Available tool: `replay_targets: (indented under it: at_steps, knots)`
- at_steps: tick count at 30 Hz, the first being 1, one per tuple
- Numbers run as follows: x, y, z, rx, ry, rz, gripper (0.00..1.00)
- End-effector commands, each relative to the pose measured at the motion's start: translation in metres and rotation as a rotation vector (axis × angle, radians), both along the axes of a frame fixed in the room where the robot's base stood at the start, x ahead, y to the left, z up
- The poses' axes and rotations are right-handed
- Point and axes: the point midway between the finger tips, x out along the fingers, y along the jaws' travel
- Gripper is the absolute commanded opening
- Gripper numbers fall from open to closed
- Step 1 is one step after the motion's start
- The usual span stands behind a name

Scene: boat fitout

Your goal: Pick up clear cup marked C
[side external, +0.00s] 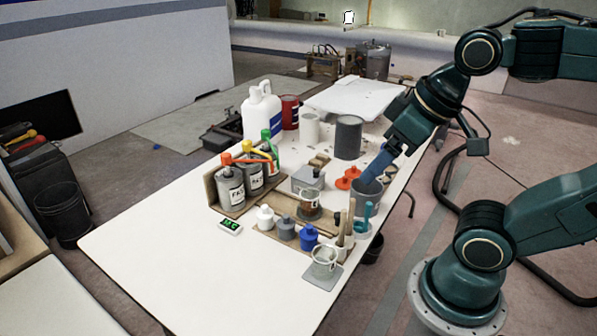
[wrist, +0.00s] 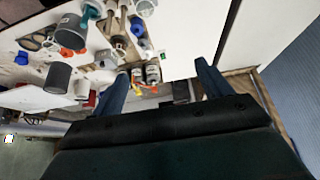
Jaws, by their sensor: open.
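No letter C is legible in either view, so I cannot tell which cup is marked C. In the side view a small clear cup (side external: 325,265) stands on a grey square plate (side external: 318,281) at the near table corner. Another clear cup (side external: 309,211), with brown contents, stands farther back. A larger grey, possibly see-through cup (side external: 366,201) stands at the right edge, with my gripper (side external: 370,178) overlapping it in the picture; I cannot tell their height apart. In the wrist view my gripper (wrist: 161,69) is open, its blue fingers wide apart with nothing held between them.
Grey bottles with yellow and orange tops (side external: 230,189) stand in a brown holder. Small white, grey and blue (side external: 309,238) bottles stand in front. A dark grey can (side external: 348,137) and white jug (side external: 262,110) are behind. The table's front left (side external: 170,265) is clear.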

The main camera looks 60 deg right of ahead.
Motion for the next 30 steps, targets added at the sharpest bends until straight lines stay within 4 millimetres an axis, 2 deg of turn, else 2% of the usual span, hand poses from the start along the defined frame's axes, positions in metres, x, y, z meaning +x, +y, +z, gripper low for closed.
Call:
replay_targets:
  at_steps: [8,14,20,30]
  knots:
    - [0.001,0.0,0.0,0.001,0.001,-0.003,0.77]
    - [0.01,-0.003,0.002,0.015,0.018,-0.044,0.77]
    - [0.036,-0.011,0.006,0.051,0.059,-0.153,0.77]
    - [0.097,-0.038,-0.001,0.131,0.145,-0.41,0.77]
